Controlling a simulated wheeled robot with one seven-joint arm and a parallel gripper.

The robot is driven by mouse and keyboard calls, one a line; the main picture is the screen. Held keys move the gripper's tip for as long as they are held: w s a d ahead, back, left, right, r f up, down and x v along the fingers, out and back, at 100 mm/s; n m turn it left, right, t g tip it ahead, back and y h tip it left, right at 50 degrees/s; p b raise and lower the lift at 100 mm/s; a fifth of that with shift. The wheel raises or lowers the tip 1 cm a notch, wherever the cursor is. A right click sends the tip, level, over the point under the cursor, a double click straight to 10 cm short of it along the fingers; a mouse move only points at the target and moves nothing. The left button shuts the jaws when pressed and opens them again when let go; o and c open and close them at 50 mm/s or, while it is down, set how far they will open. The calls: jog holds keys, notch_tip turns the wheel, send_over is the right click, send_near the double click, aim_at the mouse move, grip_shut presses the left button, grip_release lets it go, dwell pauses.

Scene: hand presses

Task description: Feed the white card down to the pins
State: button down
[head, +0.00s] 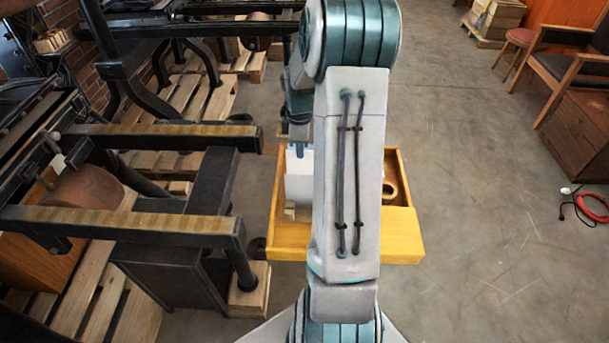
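A white upright piece (298,178), which looks like the white card, shows just left of my arm, over or in a yellow wooden tray (290,240). Its right part is hidden behind my arm. The end of my arm with my gripper (299,150) is just above the white piece and mostly hidden by my own forearm. I cannot tell whether the fingers are open or closed on the card. I cannot make out the pins. A small pale block (290,212) sits below the white piece at the tray's left side.
Black presses with long rails (130,222) stand on wooden pallets (110,300) at the left, close to the tray. Concrete floor (480,200) is clear to the right, up to a chair (570,70) and a red cable (590,208).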

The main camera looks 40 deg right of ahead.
jog(key=shift+r+p, duration=2.15)
jog(key=shift+r, duration=0.85)
